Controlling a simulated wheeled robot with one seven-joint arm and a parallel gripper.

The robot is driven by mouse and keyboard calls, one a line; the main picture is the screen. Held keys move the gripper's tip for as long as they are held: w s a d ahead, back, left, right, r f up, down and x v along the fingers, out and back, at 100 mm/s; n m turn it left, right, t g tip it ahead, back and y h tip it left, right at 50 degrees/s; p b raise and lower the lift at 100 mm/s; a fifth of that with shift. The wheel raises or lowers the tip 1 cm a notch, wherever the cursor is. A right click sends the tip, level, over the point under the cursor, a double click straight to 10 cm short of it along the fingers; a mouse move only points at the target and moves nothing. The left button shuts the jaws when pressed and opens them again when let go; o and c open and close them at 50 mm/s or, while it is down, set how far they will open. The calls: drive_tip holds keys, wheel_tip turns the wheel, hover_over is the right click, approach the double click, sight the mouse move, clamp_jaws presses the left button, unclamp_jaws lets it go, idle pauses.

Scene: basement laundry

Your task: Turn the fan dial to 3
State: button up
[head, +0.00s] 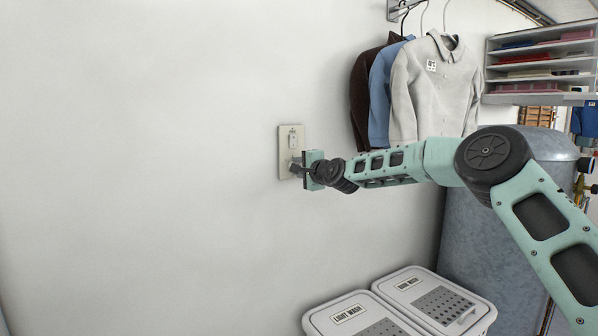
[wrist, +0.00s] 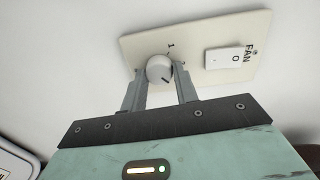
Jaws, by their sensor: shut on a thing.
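The fan plate (head: 284,160) is a cream panel on the white wall, left of my arm in the head view. In the wrist view the plate (wrist: 200,28) carries a round white dial (wrist: 160,69) with a dark pointer line aimed toward the lower right. A "1" is printed by the dial; other numbers are hidden or out of view. A white switch (wrist: 229,58) marked "0" sits beside it under the word FAN. My gripper (wrist: 160,80) is shut on the dial, one finger on each side. In the head view my gripper (head: 298,170) covers the dial.
Shirts (head: 433,88) hang on the wall to the right of the plate. Two white lidded bins (head: 432,298) stand below, one labelled LIGHT WASH. A grey metal tank (head: 490,245) stands behind my arm. The wall left of the plate is clear.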

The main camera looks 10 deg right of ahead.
idle(0.4)
drive_tip(key=o, duration=1)
drive_tip(key=shift+c, duration=0.2)
drive_tip(key=shift+s, duration=0.1)
drive_tip(key=f+b+v, duration=0.1)
drive_tip(key=b+v, duration=0.2)
drive_tip(key=v, duration=1.4)
drive_tip(key=shift+r+b, duration=0.35)
drive_tip(key=shift+r, duration=0.1)
drive_tip(key=shift+s, duration=0.1)
